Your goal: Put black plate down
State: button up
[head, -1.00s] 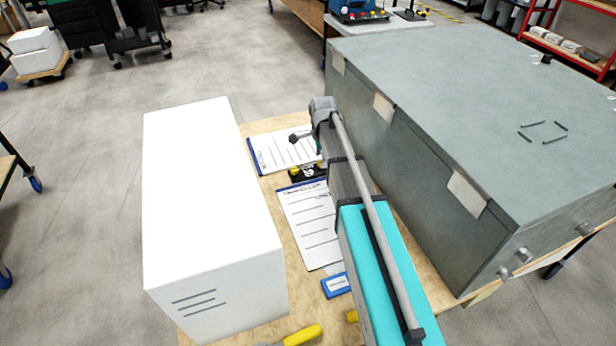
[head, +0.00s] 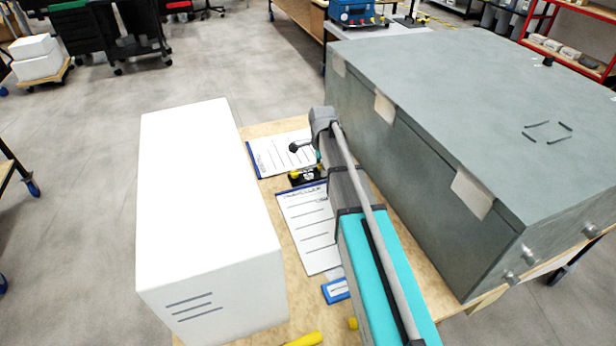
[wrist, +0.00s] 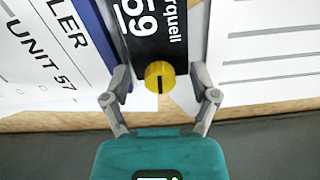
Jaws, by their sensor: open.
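The black plate (head: 306,176) has white lettering and a yellow knob. It lies on the wooden table between two clipboards. In the wrist view the black plate (wrist: 150,38) is seen from close up, with its yellow knob (wrist: 160,76) toward my gripper. My gripper (wrist: 160,72) is open, one finger on each side of the knob, with gaps between the fingers and the knob. In the head view my arm hides the right end of the plate and most of my gripper.
The upper clipboard (head: 280,155) and lower clipboard (head: 308,230) flank the plate. A big white box (head: 205,220) stands at left and a large grey metal case (head: 430,150) at right. A blue tag (head: 335,291) and a yellow handle (head: 305,340) lie near the front.

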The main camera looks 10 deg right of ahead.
grip_shut()
jog(key=shift+r, duration=0.1)
dwell(0.4)
notch_tip(320, 180, up, 2)
jog(key=p, duration=0.2)
jog(key=shift+r+p, duration=0.25)
jog(key=shift+p, duration=0.15)
jog(key=s+r+p, duration=1)
jog(key=s, duration=0.4)
jog(key=shift+r, duration=0.15)
